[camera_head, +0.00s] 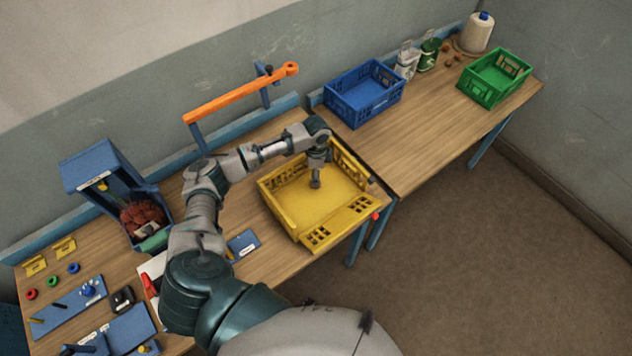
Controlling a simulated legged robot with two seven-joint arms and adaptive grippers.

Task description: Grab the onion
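I cannot pick out an onion with certainty. My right gripper is not in view.
An orange bar (240,93) rises behind the left table. A blue bin (104,172) holds reddish contents. The right table's front is clear.

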